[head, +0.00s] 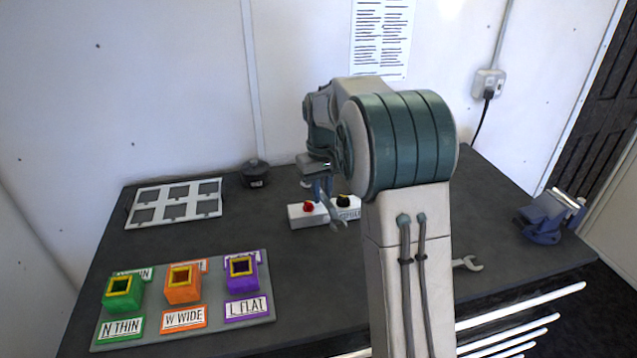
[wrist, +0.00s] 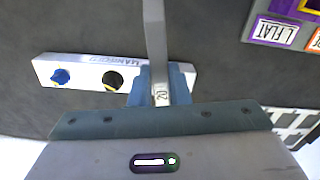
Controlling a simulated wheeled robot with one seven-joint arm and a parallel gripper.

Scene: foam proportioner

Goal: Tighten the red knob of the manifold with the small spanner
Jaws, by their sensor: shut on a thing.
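The manifold (head: 298,219) is a white block on the dark bench. Its red knob (head: 308,205) is at the left end and its black knob (head: 343,201) is in the middle. In the wrist view the manifold (wrist: 84,72) shows a blue knob (wrist: 60,77) and the black knob (wrist: 113,80); the red knob is hidden there behind my gripper. My gripper (head: 322,188) is shut on a grey spanner (wrist: 154,35), just above the manifold. The spanner's open end (head: 336,222) shows in front of the manifold. I cannot tell whether it touches anything.
Another spanner (head: 467,263) lies right of my arm. A tray (head: 267,318) with green, orange and purple blocks is at front left. A white frame (head: 130,217), a dark pot (head: 255,173) and a blue vise (head: 545,222) stand around. Free bench lies left of the manifold.

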